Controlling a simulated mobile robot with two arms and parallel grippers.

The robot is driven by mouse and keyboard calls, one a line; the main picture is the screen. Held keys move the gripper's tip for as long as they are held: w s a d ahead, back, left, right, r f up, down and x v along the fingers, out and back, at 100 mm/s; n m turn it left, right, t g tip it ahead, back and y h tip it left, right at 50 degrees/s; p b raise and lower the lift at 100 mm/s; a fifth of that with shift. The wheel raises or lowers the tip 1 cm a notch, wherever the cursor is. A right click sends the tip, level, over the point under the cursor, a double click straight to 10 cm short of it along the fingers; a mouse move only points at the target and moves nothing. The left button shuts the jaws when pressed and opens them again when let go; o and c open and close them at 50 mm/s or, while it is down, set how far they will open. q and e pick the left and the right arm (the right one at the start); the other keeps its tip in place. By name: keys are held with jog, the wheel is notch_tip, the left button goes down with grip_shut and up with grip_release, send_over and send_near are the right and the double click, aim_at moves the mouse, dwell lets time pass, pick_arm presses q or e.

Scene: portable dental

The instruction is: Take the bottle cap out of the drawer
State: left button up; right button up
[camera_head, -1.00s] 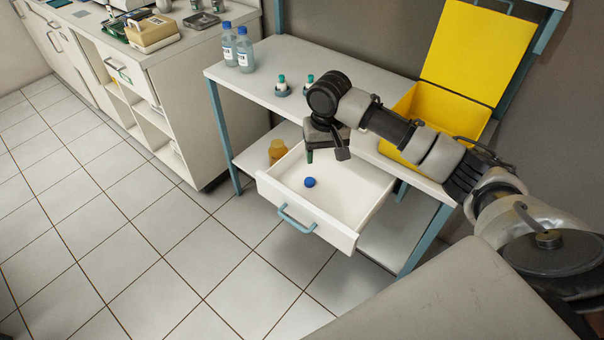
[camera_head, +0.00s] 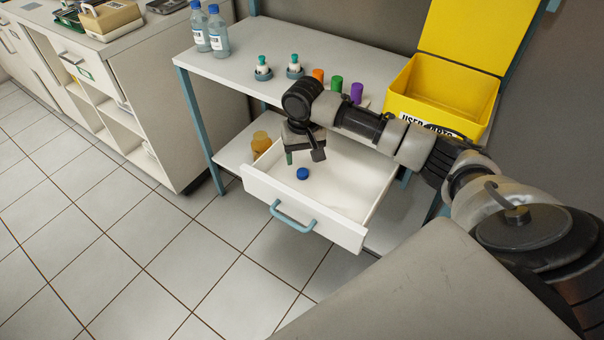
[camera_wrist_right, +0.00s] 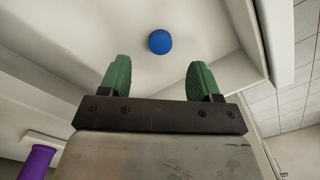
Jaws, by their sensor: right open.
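A round blue bottle cap (camera_head: 302,173) lies on the floor of the open white drawer (camera_head: 345,228), near its front left. In the right wrist view the blue cap (camera_wrist_right: 160,41) shows beyond the two green fingertips, roughly between them in line but apart from them. My right gripper (camera_head: 303,156) is over the drawer, pointing down, just behind the cap in the head view. In the right wrist view my right gripper (camera_wrist_right: 158,80) is open, with nothing between its fingers. My left gripper is not in view.
The table (camera_head: 340,75) above the drawer holds two clear bottles (camera_head: 209,30), two small teal-topped bottles (camera_head: 278,67), orange, green and purple (camera_head: 357,92) items and a yellow bin (camera_head: 440,90). An amber bottle (camera_head: 261,143) stands beside the drawer. Tiled floor lies clear in front.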

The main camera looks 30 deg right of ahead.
aim_at(303, 172)
jog(key=shift+w+f+b, duration=0.2)
jog(key=shift+f+b, duration=0.25)
jog(key=shift+f, duration=2.7)
jog(key=c, duration=1)
